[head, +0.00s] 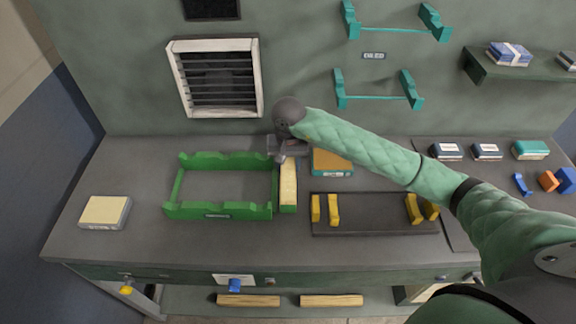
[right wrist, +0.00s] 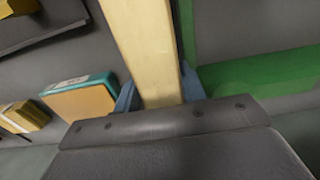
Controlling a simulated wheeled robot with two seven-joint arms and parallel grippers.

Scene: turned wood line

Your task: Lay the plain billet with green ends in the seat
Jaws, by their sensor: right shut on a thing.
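My right gripper (head: 289,158) is shut on a pale wooden billet (head: 288,188), which lies between its blue fingers in the right wrist view (right wrist: 148,50). The billet points toward the front of the bench, and its near end looks green. It is just right of the green frame (head: 218,210), which has notched long sides and an open middle. I cannot tell whether the billet touches the bench or the frame. Part of the green frame also shows in the right wrist view (right wrist: 260,78). Which of the holders is the seat is not marked clearly enough to read. My left gripper is not in view.
A dark tray with yellow notched supports (head: 375,228) lies right of the billet. A teal-edged box (head: 333,163) stands close behind it. A pale block (head: 105,211) sits far left. Teal wall brackets (head: 378,97) hang above. Two billets (head: 248,300) (head: 331,300) lie below the bench.

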